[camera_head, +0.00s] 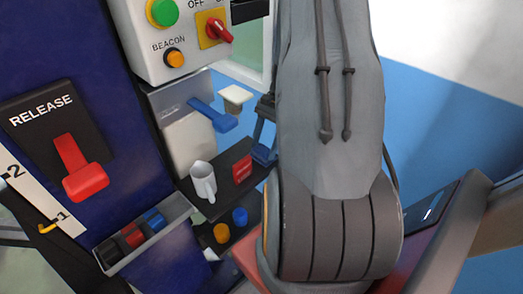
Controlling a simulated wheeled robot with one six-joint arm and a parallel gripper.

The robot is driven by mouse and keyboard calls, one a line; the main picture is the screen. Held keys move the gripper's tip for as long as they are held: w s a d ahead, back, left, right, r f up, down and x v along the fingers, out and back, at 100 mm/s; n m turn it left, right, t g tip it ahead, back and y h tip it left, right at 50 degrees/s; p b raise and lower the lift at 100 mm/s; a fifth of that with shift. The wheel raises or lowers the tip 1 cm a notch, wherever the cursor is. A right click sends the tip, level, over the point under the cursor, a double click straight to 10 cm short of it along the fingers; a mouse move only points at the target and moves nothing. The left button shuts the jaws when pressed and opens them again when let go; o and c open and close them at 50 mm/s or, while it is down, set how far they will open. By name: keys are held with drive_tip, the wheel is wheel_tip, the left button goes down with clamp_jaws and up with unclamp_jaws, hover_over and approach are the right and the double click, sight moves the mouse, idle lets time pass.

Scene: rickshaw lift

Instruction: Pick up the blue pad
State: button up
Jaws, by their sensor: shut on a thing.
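The blue pad (263,156) is a small blue piece at the right end of a dark shelf, just right of a red block (242,169). My gripper (262,143) shows only in part, as a dark shape coming down from behind my grey-covered arm. Its tips are at the blue pad and it is shut on it. My arm hides much of the gripper and the pad's right side. I cannot tell whether the pad is clear of the shelf.
A white jug (203,181), an orange cylinder (222,233) and a blue cylinder (240,216) stand on the dark shelving (220,193). A blue lever (213,115) juts out above. A blue panel with a red release lever (80,168) and a grey tray (150,238) are at left.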

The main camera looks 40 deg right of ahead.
sight(262, 152)
drive_tip(key=shift+r+b, duration=0.45)
drive_tip(key=shift+r, duration=0.4)
drive_tip(key=shift+s+d+r+b, duration=0.15)
drive_tip(key=shift+r+b, duration=0.1)
drive_tip(key=shift+r, duration=0.15)
drive_tip(key=shift+s+a+r+b, duration=0.1)
drive_tip(key=shift+s+r+b, duration=0.1)
drive_tip(key=shift+r, duration=0.2)
drive_tip(key=s+d+b, duration=0.2)
drive_tip(key=s, duration=0.6)
drive_tip(key=s+d+b, duration=0.1)
drive_tip(key=s+b, duration=0.1)
drive_tip(key=s, duration=0.7)
drive_tip(key=shift+d, duration=0.4)
drive_tip(key=o, duration=0.4)
drive_tip(key=shift+c, duration=1)
